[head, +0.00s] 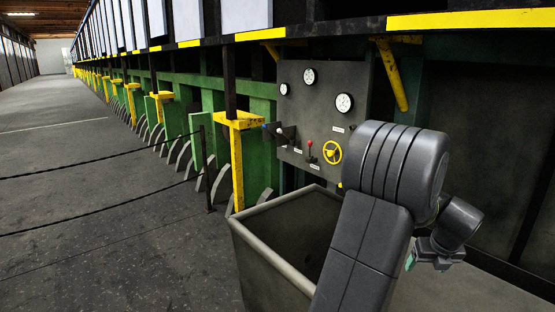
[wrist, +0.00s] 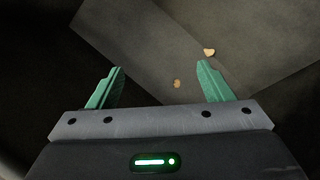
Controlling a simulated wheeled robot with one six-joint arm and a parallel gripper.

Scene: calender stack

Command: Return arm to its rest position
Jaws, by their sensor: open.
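My gripper (wrist: 160,85) is open in the wrist view, with its two green fingers spread apart and nothing between them. In the head view only a small part of the gripper (head: 410,261) shows, at the lower right beside my dark arm. The arm is folded, with its thick elbow high in front of the grey control panel (head: 318,80). The rest of the gripper is hidden behind the wrist.
A grey open bin (head: 265,250) stands close by, left of my arm and partly hidden by it. The panel carries gauges, a yellow handwheel (head: 332,152) and a red-topped lever (head: 309,146). Two small tan bits, one a pale chip (wrist: 209,52), lie below the gripper. The aisle at left is clear behind a rope barrier (head: 100,157).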

